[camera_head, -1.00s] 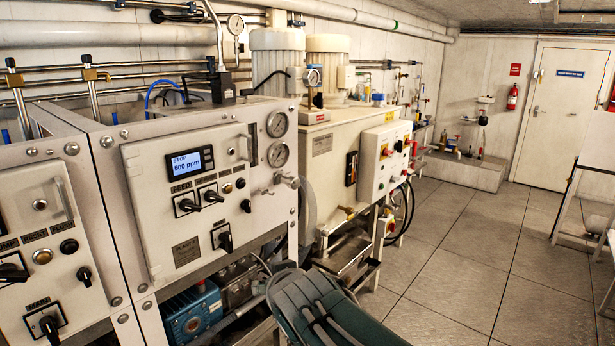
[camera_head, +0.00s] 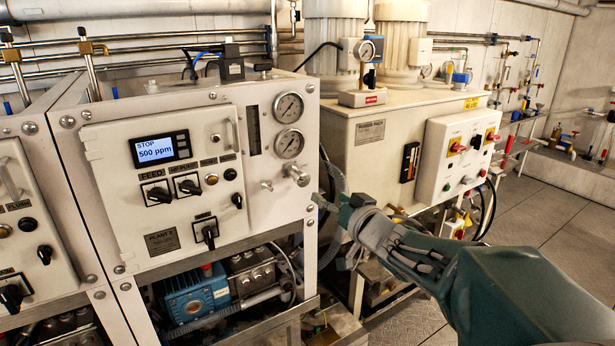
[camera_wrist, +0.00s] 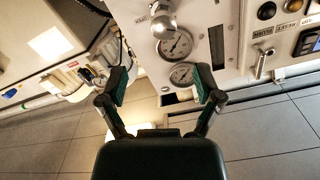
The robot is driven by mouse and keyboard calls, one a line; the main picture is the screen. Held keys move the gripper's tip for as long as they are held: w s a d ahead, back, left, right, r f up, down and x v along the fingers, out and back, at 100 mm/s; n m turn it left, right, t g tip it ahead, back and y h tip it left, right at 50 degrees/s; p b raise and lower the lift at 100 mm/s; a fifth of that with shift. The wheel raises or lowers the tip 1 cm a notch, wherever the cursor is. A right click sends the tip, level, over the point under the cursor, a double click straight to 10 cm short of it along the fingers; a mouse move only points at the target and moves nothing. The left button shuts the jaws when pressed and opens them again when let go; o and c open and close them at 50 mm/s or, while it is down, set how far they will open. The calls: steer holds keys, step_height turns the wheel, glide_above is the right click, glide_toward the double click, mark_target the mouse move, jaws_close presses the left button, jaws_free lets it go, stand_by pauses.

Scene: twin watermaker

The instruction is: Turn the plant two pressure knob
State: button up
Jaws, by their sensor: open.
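The plant two panel (camera_head: 115,190) carries a plate reading PLANT 2. The silver pressure knob (camera_head: 297,174) sticks out at its right side, below two round gauges (camera_head: 289,125). My gripper (camera_head: 322,203) is just right of and below the knob in the head view, apart from it. In the wrist view the knob (camera_wrist: 163,24) shows near the top centre, ahead of my gripper (camera_wrist: 161,82). The two green-padded fingers are spread wide with nothing between them. The two gauges (camera_wrist: 176,44) appear below the knob there, seen upside down.
A smaller silver valve (camera_head: 267,185) sits left of the knob. A display (camera_head: 160,149) reads STOP 500 ppm above several black switches. A white switch box (camera_head: 455,158) and hoses stand to the right. Open floor (camera_head: 540,220) lies behind my arm.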

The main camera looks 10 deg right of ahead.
mark_target(304, 180)
steer(key=x, duration=0.9)
steer(key=shift+s+a+f, duration=0.1)
steer(key=shift+s+a, duration=0.05)
steer(key=shift+a, duration=0.25)
steer(key=shift+w+d, duration=0.15)
steer(key=shift+w, duration=0.6)
steer(key=shift+a, duration=0.2)
steer(key=c, duration=1.1)
